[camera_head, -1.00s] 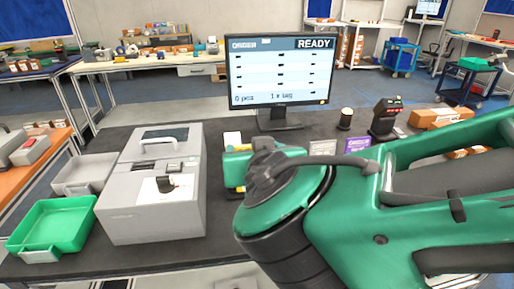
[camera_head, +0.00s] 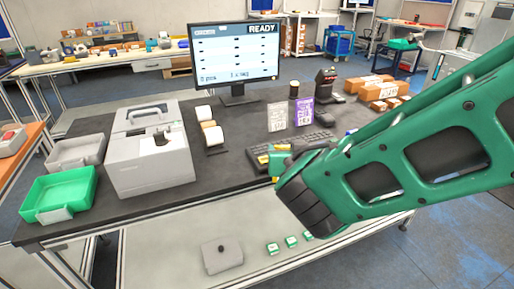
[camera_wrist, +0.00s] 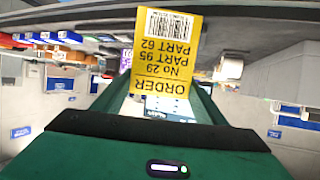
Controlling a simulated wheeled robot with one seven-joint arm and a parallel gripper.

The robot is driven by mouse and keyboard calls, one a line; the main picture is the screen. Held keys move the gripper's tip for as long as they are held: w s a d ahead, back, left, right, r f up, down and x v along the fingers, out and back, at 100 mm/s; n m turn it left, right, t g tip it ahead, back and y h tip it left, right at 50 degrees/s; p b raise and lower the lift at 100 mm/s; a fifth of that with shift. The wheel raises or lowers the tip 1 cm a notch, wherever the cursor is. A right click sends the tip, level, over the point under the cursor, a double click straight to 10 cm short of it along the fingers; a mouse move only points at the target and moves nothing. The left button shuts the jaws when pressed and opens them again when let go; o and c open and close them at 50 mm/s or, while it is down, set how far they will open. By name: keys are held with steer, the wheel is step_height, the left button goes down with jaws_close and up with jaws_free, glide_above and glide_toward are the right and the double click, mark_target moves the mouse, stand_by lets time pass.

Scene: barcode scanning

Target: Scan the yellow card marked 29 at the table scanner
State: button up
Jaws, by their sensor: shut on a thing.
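In the head view my gripper (camera_head: 276,158) is over the table by the keyboard, with small yellow patches showing; the arm hides most of the card. A black upright device with a red mark, seemingly the table scanner (camera_head: 326,82), stands at the back right, apart from my gripper.
A monitor (camera_head: 235,60) reads READY. A white sign (camera_head: 277,117) and a purple sign (camera_head: 300,112) stand behind a dark keyboard (camera_head: 305,140). Cardboard boxes (camera_head: 382,90) are at right; a grey machine (camera_head: 150,150) and green tray (camera_head: 60,193) at left.

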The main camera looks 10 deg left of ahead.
steer(key=w+d+f+m+h, duration=0.2)
steer(key=w+d+f, duration=0.1)
steer(key=d, duration=0.7)
steer(key=w+d+f+m+h, duration=0.2)
steer(key=w+d, duration=0.3)
steer(key=d, duration=0.6)
steer(key=w+d+f+m+h, duration=0.1)
steer(key=w+d+f, duration=0.3)
steer(key=d, duration=0.6)
steer(key=shift+w+d+f+m+h, duration=0.2)
steer(key=shift+f+m+h, duration=0.2)
steer(key=shift+h, duration=0.5)
steer(key=shift+r, duration=0.15)
